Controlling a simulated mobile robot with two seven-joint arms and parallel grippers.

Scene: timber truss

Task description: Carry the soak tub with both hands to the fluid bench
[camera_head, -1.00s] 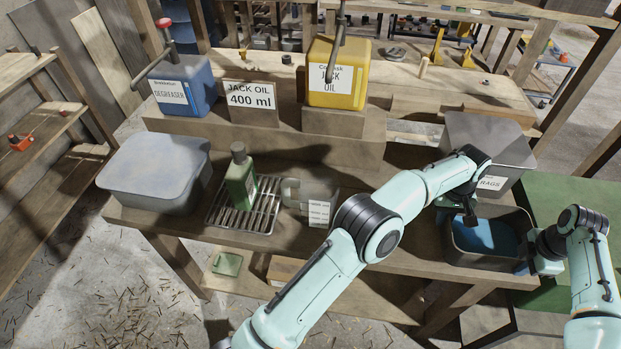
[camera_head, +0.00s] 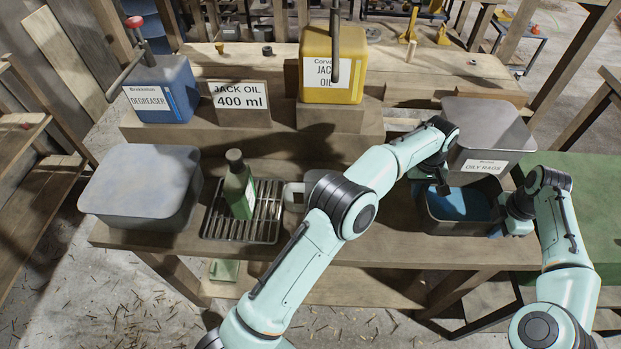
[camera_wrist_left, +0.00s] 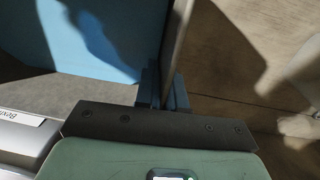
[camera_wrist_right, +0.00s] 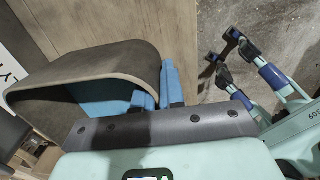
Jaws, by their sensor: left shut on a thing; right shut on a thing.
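The soak tub (camera_head: 458,229) is a grey open tub with blue inside, at the right end of the timber fluid bench (camera_head: 385,251). It looks level; I cannot tell whether it touches the bench top. My left gripper (camera_head: 442,187) is shut on its left rim; the left wrist view shows the tub wall (camera_wrist_left: 177,45) between the fingers (camera_wrist_left: 162,92). My right gripper (camera_head: 505,213) is shut on its right side. The right wrist view shows the curved tub rim (camera_wrist_right: 85,62) at the blue fingers (camera_wrist_right: 170,88). My left arm hides part of the bench.
A grey bin labelled oily rags (camera_head: 487,125) stands right behind the tub. A closed grey tub (camera_head: 142,185), a green bottle (camera_head: 237,186) on a wire rack (camera_head: 268,212) and a partly hidden clear jug (camera_head: 293,195) occupy the left and middle. Degreaser (camera_head: 165,90) and jack oil (camera_head: 331,65) cans stand behind.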

